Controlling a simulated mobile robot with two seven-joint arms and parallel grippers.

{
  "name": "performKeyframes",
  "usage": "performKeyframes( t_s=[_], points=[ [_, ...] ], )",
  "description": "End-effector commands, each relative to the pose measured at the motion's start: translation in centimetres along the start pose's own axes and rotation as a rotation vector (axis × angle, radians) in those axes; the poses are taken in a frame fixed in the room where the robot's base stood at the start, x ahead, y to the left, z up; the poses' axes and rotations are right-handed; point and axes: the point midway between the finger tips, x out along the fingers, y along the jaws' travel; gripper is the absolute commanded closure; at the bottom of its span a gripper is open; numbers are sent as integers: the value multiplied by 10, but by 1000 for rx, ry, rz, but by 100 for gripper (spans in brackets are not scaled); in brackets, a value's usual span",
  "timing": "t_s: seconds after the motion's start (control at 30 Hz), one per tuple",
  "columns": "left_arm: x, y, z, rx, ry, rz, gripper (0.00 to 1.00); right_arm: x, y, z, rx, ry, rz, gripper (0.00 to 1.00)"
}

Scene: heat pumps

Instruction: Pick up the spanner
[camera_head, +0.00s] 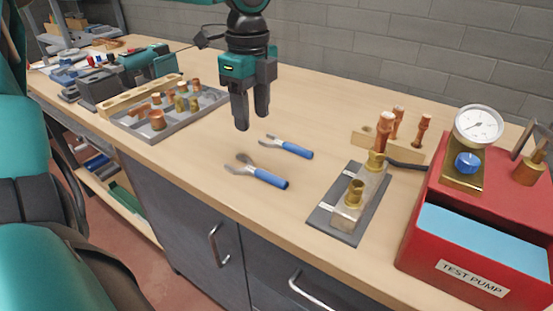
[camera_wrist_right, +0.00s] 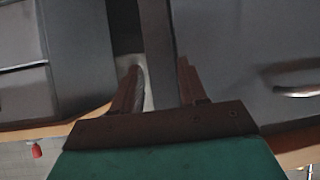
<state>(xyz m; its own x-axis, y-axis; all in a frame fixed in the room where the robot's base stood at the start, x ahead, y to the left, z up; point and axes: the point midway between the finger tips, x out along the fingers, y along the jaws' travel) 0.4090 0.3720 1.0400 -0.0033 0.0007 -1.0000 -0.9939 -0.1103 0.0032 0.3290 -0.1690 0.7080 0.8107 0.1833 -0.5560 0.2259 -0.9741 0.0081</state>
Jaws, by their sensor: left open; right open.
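Two blue-handled metal tools with spanner-like open heads lie flat on the wooden bench in the head view. The nearer spanner (camera_head: 258,172) has its head to the left and its handle to the right. The farther spanner (camera_head: 286,146) lies behind it, pointing much the same way. My left gripper (camera_head: 252,121) hangs above the bench, fingers downward and apart, behind and to the left of the spanners, touching neither. My right gripper (camera_wrist_right: 158,82) shows in the right wrist view with its two brown fingers apart and nothing between them. No spanner shows in that view.
A grey tray of copper and brass fittings (camera_head: 157,120) stands left. A grey plate with a brass-fitted block (camera_head: 350,205) and a red test pump box (camera_head: 480,255) with gauge stand right. Grey cabinets (camera_head: 190,215) are below the bench. The bench around the spanners is clear.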

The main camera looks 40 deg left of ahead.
Motion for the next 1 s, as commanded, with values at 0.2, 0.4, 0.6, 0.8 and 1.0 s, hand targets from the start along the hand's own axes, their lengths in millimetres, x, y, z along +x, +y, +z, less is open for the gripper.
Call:
performKeyframes(
  t_s=[0.2, 0.4, 0.6, 0.8, 1.0],
  points=[
    [29, 0, 0, 1, 0, 4, 50, 2, -2, 12, 4, -13, -5, 57],
    [64, 0, -1, 1, -1, 3, 50, 3, -8, 16, 10, -21, -17, 57],
    [79, 0, -1, 0, 0, 1, 50, 5, -9, 12, 10, -14, -21, 57],
    [108, -2, -6, 1, -3, 4, 50, 10, -11, 13, 12, -6, -27, 57],
    [128, -3, -7, 0, 0, 1, 50, 13, -16, 10, 12, -3, -39, 57]
  ],
)
